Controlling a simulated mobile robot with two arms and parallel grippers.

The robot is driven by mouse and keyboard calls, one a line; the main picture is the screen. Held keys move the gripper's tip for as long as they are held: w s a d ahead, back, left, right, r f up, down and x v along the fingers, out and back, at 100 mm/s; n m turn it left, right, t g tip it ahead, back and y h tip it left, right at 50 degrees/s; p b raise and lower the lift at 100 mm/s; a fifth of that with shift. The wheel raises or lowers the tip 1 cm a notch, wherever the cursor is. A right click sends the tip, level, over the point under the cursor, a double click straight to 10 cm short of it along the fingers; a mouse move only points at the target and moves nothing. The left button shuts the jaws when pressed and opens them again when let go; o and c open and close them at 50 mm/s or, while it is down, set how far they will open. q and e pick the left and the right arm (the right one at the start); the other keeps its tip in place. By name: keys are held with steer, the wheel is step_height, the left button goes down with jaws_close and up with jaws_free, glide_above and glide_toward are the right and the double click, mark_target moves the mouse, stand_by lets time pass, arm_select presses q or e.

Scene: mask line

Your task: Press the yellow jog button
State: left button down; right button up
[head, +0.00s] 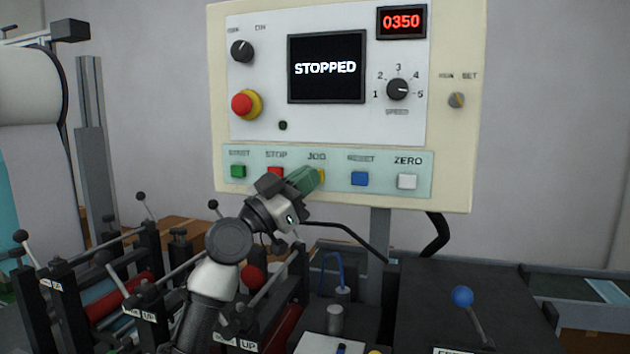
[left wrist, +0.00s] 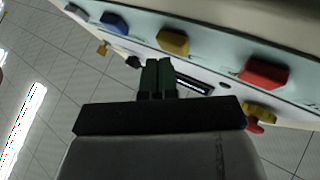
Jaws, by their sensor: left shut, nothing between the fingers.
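The yellow jog button (head: 322,176) sits under the JOG label on the pale green button strip (head: 300,160) of the control panel. In the head view it is mostly hidden behind my left gripper (head: 316,178). In the left wrist view the yellow button (left wrist: 173,41) shows whole, just beyond the shut fingertips (left wrist: 158,64). My left gripper is shut and empty, and its tips are close to the button. I cannot tell whether they touch it. The screen (head: 326,68) reads STOPPED. My right gripper is not in view.
The red stop button (head: 275,173) is left of the jog button, and the blue reset button (head: 359,178) is right of it. A green start button (head: 238,171) and a white zero button (head: 407,181) sit at the ends. Black levers and rollers stand below, with a blue-knobbed lever (head: 463,297).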

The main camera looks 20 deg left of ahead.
arm_select(q)
steer(key=shift+w+b, duration=0.5)
steer(key=shift+b, duration=0.05)
stand_by(0.6)
steer(key=shift+s+r, duration=0.1)
steer(key=shift+s, duration=0.85)
steer(key=shift+s+a+p, duration=0.1)
steer(key=shift+s+p, duration=0.6)
steer(key=shift+s, duration=1.8)
